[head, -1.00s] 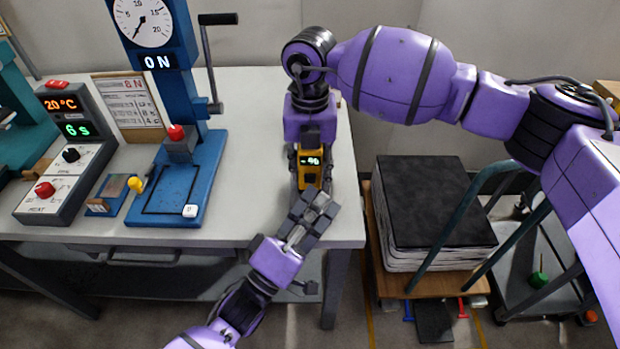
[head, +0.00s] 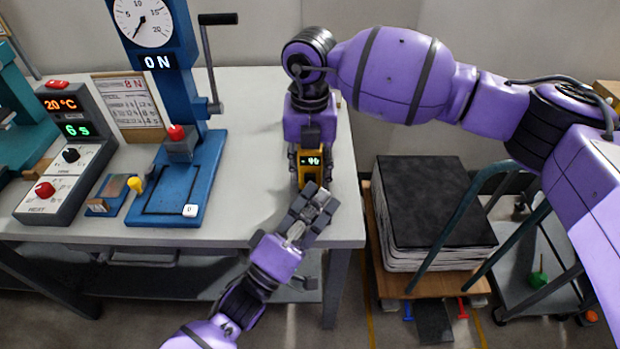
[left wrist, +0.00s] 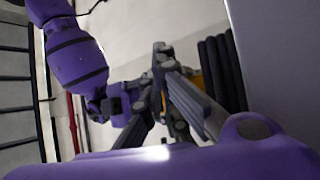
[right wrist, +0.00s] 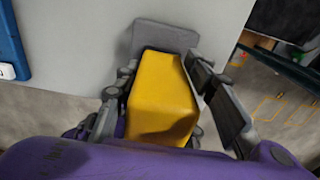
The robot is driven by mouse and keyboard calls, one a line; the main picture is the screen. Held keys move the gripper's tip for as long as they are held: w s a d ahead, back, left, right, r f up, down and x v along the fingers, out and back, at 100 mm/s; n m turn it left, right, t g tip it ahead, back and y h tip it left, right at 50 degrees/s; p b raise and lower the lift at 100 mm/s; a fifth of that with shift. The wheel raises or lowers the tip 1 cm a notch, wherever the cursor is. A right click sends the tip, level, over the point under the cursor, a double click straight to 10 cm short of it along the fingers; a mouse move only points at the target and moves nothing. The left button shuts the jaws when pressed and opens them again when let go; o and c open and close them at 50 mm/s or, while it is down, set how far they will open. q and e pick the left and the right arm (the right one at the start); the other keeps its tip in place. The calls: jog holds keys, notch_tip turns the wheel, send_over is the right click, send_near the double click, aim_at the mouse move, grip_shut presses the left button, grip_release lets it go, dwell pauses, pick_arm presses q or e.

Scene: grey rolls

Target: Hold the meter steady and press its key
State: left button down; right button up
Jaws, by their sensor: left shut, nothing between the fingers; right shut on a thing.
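The yellow meter (head: 312,162) with a small lit display is near the right end of the table in the head view. My right gripper (head: 311,170) is shut on it from behind; the right wrist view shows the yellow body (right wrist: 163,100) between its fingers. My left gripper (head: 316,197) is shut and empty. Its fingertips are at the meter's lower front and cover the part below the display, so the key is hidden. I cannot tell whether they touch it. In the left wrist view a sliver of the meter (left wrist: 197,78) shows behind the left fingers.
A blue press (head: 180,180) with a dial reading and an "ON" display stands left on the table (head: 255,200). A grey control box (head: 66,160) is further left. The tabletop between press and meter is clear. A stack of dark sheets (head: 436,200) on a trolley stands right.

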pick_arm(q)
jog(key=shift+w+a, duration=0.1)
jog(key=shift+w, duration=0.4)
pick_arm(e)
jog(key=shift+s+r, duration=0.1)
jog(key=shift+s, duration=0.15)
dwell(0.4)
pick_arm(q)
jog(key=shift+s, duration=0.1)
jog(key=shift+s+f, duration=0.4)
jog(key=shift+s, duration=0.05)
pick_arm(e)
jog(key=shift+w, duration=0.25)
pick_arm(q)
jog(key=shift+s, duration=0.2)
jog(key=s, duration=0.5)
jog(key=shift+r, duration=0.25)
pick_arm(e)
jog(key=o, duration=1.4)
